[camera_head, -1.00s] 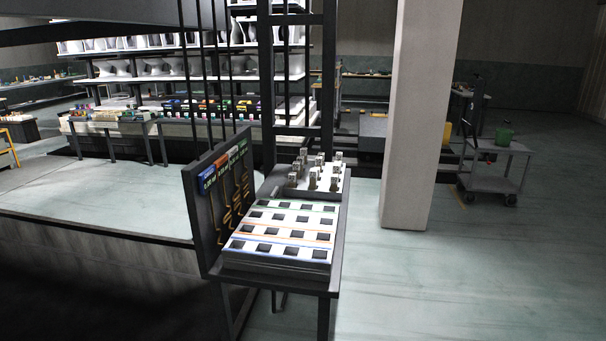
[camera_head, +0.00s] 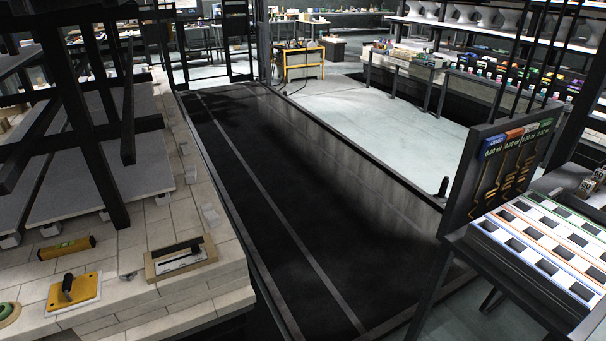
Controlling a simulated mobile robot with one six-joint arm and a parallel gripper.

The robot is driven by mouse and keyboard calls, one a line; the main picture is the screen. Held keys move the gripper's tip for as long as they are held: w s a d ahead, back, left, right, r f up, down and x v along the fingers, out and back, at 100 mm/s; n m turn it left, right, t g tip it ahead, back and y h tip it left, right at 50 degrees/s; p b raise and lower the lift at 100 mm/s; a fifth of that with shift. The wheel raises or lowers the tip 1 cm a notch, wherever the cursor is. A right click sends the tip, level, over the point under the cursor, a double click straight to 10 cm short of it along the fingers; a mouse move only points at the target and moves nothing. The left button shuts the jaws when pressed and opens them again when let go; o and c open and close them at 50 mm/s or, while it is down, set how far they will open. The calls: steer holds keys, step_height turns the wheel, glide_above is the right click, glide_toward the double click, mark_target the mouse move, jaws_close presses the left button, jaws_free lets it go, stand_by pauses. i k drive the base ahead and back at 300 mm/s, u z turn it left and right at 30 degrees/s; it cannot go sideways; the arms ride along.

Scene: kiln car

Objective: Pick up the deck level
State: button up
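The deck level is most likely the yellow spirit level (camera_head: 66,247) with a small greenish vial, lying on the pale brick deck (camera_head: 150,222) at the lower left of the head view. It lies flat, in front of a grey slab. My gripper is not in view, so I cannot tell its state or whether it holds anything.
A dark track pit (camera_head: 275,190) separates the deck from the table with a slotted tray (camera_head: 545,240) at right.

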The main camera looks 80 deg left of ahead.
mark_target(81, 244)
steer(key=z, duration=0.85)
steer(key=k, duration=0.15)
steer(key=u, duration=2.8)
steer(key=k, duration=0.2)
steer(key=u, duration=2)
steer(key=k, duration=0.3)
steer(key=u, duration=1.5)
